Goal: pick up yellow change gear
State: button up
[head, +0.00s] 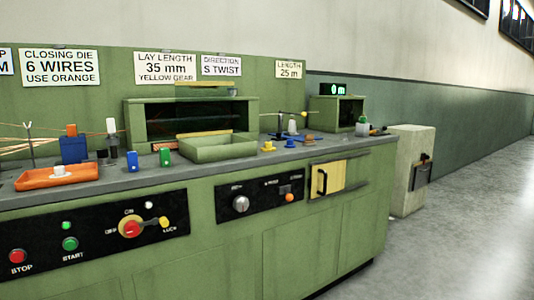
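A small yellow piece (268,146), which looks like the yellow change gear, sits on the grey bench top just right of the green tray. It has a wide base and a narrower top. A blue piece (290,144) and an orange piece (309,138) of similar size stand in a row to its right. Nothing covers the yellow piece from the front. My gripper is not in view.
Behind the row are a thin post and a white cylinder (292,126). An orange tray (57,178) is far left. A yellow panel with a handle (328,177) is on the bench front.

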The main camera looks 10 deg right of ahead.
aim_at(268, 148)
jog(key=u, duration=1.7)
jog(key=i, duration=1.45)
jog(key=z, duration=0.6)
